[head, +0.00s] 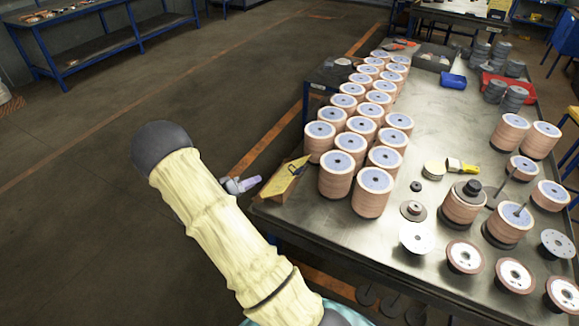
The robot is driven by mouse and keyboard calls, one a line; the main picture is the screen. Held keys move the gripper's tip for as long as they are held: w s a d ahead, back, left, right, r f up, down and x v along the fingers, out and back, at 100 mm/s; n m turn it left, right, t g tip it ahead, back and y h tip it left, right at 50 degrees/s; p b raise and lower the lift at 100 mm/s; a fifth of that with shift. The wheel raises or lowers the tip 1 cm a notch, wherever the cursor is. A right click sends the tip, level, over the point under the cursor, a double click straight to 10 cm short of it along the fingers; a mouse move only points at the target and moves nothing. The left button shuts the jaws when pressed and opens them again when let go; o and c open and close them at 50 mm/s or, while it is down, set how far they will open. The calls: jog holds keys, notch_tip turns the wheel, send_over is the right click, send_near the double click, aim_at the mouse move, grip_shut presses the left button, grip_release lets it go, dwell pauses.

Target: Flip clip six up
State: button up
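I cannot make out any numbered clip in the head view, so clip six and which way it faces cannot be told. A yellow wedge-shaped piece (285,180) with dark marks stands at the near left corner of the metal table (400,235). A small grey and purple part, which seems to be my gripper (248,184), shows just left of this wedge, beyond my cream-covered arm. It is small and partly hidden behind the arm. A gap between it and the wedge seems to show. Whether its fingers are open or shut cannot be told.
Several stacks of flap discs (335,175) stand in rows along the table's left side. More stacks, spindles and loose discs (416,238) fill the right and near parts. A yellow-handled brush (462,167) lies mid-table. Open floor (190,90) lies left of the table.

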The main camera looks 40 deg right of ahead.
jog(key=p+x, duration=0.4)
jog(key=x, duration=1.3)
jog(key=shift+d+f+p, duration=0.1)
jog(key=shift+d+p, duration=0.05)
jog(key=shift+p, duration=0.25)
grip_shut()
